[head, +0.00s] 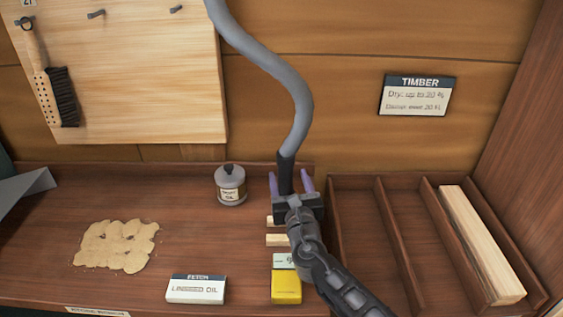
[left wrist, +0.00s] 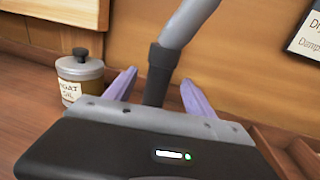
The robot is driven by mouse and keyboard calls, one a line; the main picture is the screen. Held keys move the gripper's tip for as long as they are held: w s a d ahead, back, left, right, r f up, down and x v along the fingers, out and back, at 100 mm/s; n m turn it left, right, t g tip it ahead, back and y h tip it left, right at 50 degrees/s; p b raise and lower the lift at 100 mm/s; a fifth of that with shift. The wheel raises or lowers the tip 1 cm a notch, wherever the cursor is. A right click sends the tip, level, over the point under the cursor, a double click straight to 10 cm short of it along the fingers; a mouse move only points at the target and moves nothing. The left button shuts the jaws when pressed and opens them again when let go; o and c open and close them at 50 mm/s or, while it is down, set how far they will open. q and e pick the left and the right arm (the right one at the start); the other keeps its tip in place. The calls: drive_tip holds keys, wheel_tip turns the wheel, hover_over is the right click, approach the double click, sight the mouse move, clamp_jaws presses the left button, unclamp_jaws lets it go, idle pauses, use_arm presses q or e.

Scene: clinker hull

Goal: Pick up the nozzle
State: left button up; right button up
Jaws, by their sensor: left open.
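The nozzle (head: 286,174) is the dark end piece of a thick grey hose (head: 290,85) that comes down from above. It also shows in the left wrist view (left wrist: 158,80), roughly upright. My left gripper (head: 289,175) is open, with one purple finger on each side of the nozzle in the picture. In the left wrist view the fingers of the left gripper (left wrist: 158,77) show gaps on both sides of the nozzle. The gripper body hides the nozzle's lower end. I cannot tell whether the nozzle is fully between the fingers in depth. My right gripper is not in view.
An oil jar (head: 230,186) stands just left of the gripper, also in the left wrist view (left wrist: 80,75). A linseed oil box (head: 196,289), a yellow block (head: 286,288) and sawdust (head: 117,246) lie nearer. A divided timber rack (head: 390,235) is at right.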

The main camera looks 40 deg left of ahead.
sight(287, 172)
use_arm(q)
drive_tip(key=shift+w+a, duration=0.2)
drive_tip(key=shift+a, duration=0.05)
drive_tip(key=shift+s+d, duration=0.1)
drive_tip(key=shift+x, duration=1.4)
drive_tip(key=p+x, duration=0.2)
drive_tip(key=x, duration=0.3)
